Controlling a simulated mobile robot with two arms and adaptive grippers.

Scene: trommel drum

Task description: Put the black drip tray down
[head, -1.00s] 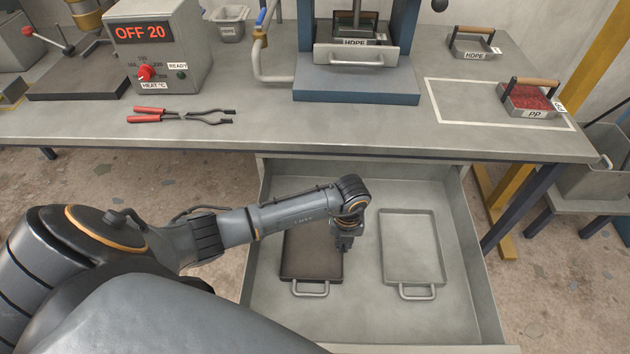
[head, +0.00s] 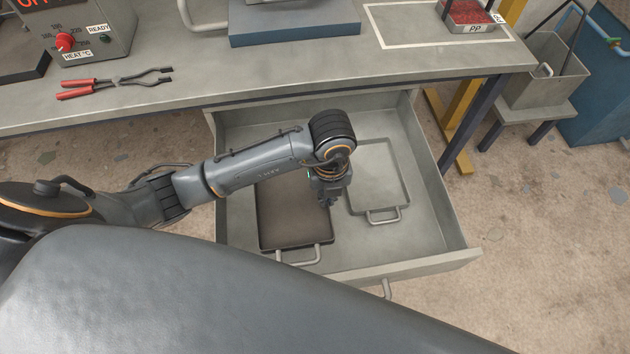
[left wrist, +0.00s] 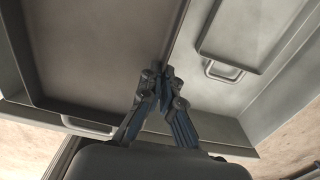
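The black drip tray (head: 292,215) is a flat, dark brown-black pan with a light loop handle, in the open drawer's left part in the head view. It appears level and larger than the grey tray beside it, as if held above the drawer floor; the gap is not visible. My left gripper (head: 328,199) is at its right rim. In the left wrist view the fingers (left wrist: 162,76) close together on the side wall of the black tray (left wrist: 90,60). My arm hides the tray's far part. My right gripper is not in view.
The open drawer (head: 440,215) also holds a grey tray (head: 378,178) with a loop handle, right of the black one. The workbench (head: 200,100) above carries red-handled tongs (head: 115,82) and a heater box (head: 85,40). Bare drawer floor lies at the right.

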